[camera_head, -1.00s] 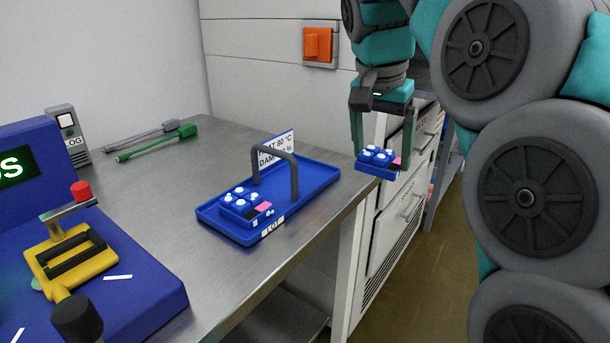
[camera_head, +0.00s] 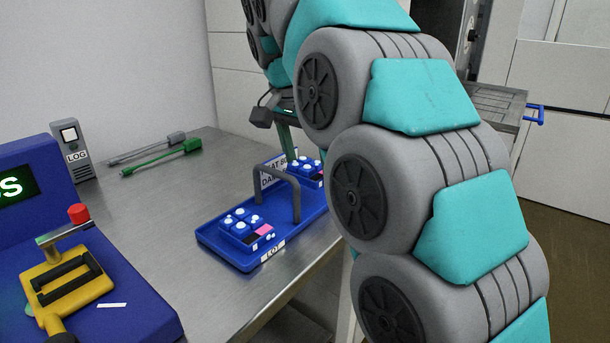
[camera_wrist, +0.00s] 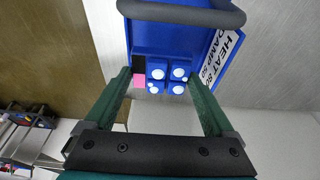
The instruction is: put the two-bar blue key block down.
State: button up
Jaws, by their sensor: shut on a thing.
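My gripper (camera_wrist: 160,84) is shut on a blue key block (camera_wrist: 167,70), with white round keys and a pink and a black patch, between its fingers in the wrist view. In the head view this block (camera_head: 308,171) is at the far right end of the blue tray (camera_head: 213,244), beyond the handle. I cannot tell if it touches the tray floor. My arm hides part of it and of my gripper. A similar blue key block (camera_head: 240,227) sits in the near left part of the tray. Bar marks are not readable on either block.
A dark grey handle (camera_head: 296,190) arches over the tray, close to the held block. A white sign (camera_head: 273,168) stands at its back edge. A blue console with a yellow fixture (camera_head: 80,290) is at left.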

aim_at(303, 166)
jog(key=shift+w+a, duration=0.15)
jog(key=shift+a, duration=0.2)
jog(key=shift+d+f, duration=0.1)
jog(key=shift+f, duration=1.7)
jog(key=shift+f, duration=0.2)
jog(key=o, duration=1.2)
jog(key=shift+r, duration=0.15)
